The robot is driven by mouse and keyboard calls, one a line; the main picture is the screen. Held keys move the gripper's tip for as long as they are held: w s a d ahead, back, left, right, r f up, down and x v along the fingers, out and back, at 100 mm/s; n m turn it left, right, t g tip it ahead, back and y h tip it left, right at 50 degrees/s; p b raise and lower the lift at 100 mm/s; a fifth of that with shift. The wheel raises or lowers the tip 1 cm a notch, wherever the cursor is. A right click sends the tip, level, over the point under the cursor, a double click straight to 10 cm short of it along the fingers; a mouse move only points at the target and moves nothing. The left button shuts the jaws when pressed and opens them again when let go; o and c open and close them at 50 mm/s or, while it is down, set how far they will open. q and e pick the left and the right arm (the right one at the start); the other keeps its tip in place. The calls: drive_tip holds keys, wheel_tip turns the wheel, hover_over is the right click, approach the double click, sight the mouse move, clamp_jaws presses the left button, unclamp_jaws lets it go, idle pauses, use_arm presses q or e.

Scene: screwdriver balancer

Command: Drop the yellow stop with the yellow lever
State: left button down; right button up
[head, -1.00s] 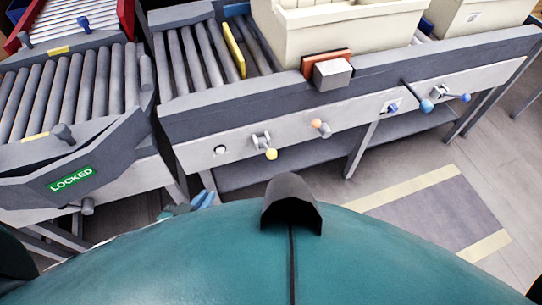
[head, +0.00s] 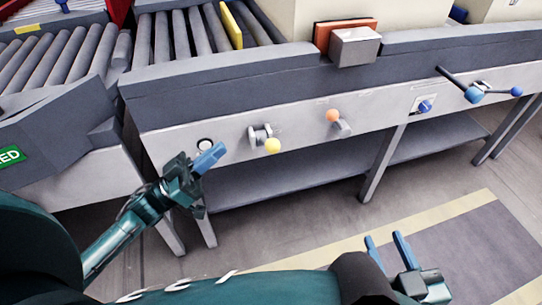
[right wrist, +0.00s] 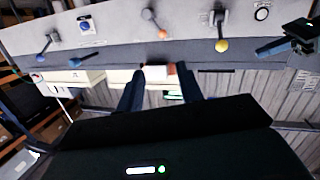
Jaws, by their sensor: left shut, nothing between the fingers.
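The yellow stop (head: 232,25) is a yellow plate standing up among the rollers at the top of the head view. The yellow lever (head: 272,146) has a yellow ball knob on a metal bracket on the conveyor's front panel; it also shows in the right wrist view (right wrist: 222,46). My left gripper (head: 212,157) is shut and empty, left of the yellow knob and apart from it, below a round white-and-black button. My right gripper (head: 386,245) is open and empty, low and to the right over the floor. The left gripper also shows in the right wrist view (right wrist: 268,50).
An orange-knobbed lever (head: 332,116), a blue knob (head: 425,106) and a blue lever (head: 474,94) sit further right on the panel. An orange stop (head: 344,27) stands beside a cream crate (head: 290,14). A table leg (head: 382,165) and lower shelf (head: 300,172) are below.

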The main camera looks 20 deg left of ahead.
use_arm(q)
drive_tip(key=shift+w+f+m+g+h, duration=0.1)
drive_tip(key=shift+f+m+g+h, duration=0.2)
drive_tip(key=shift+m+g+h, duration=0.15)
use_arm(e)
drive_tip(key=shift+w+f, duration=0.1)
drive_tip(key=shift+f, duration=0.15)
use_arm(q)
drive_tip(key=shift+d, duration=0.1)
drive_tip(key=w+d+r+b, duration=0.1)
drive_tip(key=w+d+b, duration=0.1)
drive_tip(key=w+d, duration=0.3)
drive_tip(key=shift+w+d+b, duration=0.15)
drive_tip(key=shift+d+b, duration=0.2)
drive_tip(key=shift+d, duration=1)
use_arm(e)
drive_tip(key=shift+a+r+n+t+y, duration=0.1)
drive_tip(key=shift+a+n+t+y, duration=0.3)
drive_tip(key=shift+n+t+y, duration=0.4)
